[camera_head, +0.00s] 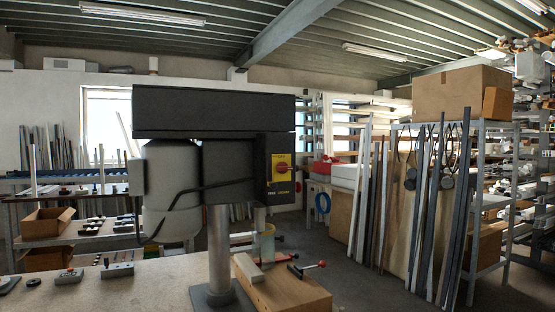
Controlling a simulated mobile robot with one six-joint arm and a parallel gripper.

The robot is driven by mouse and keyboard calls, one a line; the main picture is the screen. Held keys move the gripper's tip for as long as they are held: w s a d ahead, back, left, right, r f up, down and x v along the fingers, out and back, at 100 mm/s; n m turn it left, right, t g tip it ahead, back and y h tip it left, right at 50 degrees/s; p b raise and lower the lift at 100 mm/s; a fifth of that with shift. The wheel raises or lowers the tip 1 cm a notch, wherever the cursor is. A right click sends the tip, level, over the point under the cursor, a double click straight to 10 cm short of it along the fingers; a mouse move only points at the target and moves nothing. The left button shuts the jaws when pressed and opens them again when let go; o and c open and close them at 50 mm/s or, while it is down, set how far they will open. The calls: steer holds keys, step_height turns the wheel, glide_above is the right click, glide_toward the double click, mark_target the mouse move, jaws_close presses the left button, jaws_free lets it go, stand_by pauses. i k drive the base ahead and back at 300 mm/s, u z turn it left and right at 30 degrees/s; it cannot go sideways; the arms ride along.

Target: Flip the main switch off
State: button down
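A drill press with a dark grey head (214,110) and a steel column (220,245) stands on a workbench in the middle of the view. On the right end of its head is a yellow switch plate (283,185) carrying a red rotary knob (281,166), which is the main switch. The knob's exact position is too small to tell. My gripper is not in view.
The workbench (150,290) holds small control boxes (117,268) at left and a wooden block (290,292) beside the column. A shelf rack with a cardboard box (457,92) and leaning profiles (432,190) stands at right. Open floor (365,280) lies between.

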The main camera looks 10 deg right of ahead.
mark_target(282, 168)
steer(key=u, duration=0.1)
steer(key=i, duration=0.95)
steer(key=z, duration=0.05)
